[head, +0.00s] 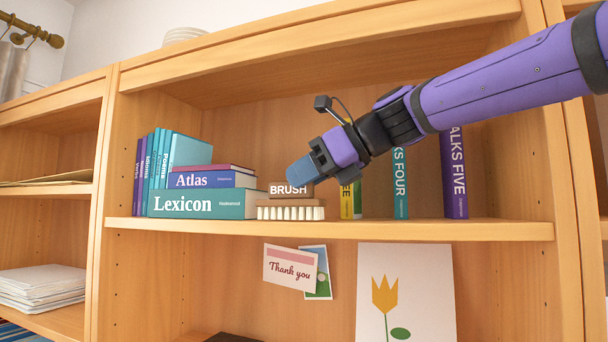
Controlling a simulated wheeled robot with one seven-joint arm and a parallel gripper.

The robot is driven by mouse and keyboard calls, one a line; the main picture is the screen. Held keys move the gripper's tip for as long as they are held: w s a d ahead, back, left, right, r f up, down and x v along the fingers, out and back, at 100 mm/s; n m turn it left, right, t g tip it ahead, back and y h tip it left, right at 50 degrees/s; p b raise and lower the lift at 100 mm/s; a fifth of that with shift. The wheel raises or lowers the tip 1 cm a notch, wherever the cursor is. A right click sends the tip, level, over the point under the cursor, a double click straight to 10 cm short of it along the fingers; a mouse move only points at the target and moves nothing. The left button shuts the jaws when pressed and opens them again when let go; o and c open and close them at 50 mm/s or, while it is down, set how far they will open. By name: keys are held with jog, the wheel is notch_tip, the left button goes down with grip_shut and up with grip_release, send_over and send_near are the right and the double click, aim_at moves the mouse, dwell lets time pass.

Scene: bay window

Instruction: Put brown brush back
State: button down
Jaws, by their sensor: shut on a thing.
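The brown brush (290,203) is on the middle shelf, labelled "BRUSH", with white bristles facing down. It is just right of the Lexicon book (202,204). My gripper (302,172) reaches in from the upper right and is shut on the top of the brush. Its fingertips are partly hidden where they meet the brush. The bristles are at the front edge of the shelf (330,229); I cannot tell whether they touch the board.
The Atlas book (212,179) lies on Lexicon, with several upright books (155,165) at left. Upright books, including a yellow one (347,200), a teal one (400,185) and a purple one (455,178), stand to the right. A thank-you card (290,266) hangs below.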

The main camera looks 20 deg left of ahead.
jog(key=shift+f, duration=0.15)
jog(key=c, duration=0.9)
grip_release()
jog(key=shift+d, duration=0.1)
jog(key=v, duration=0.7)
jog(key=shift+s+d, duration=0.1)
jog(key=shift+d, duration=0.05)
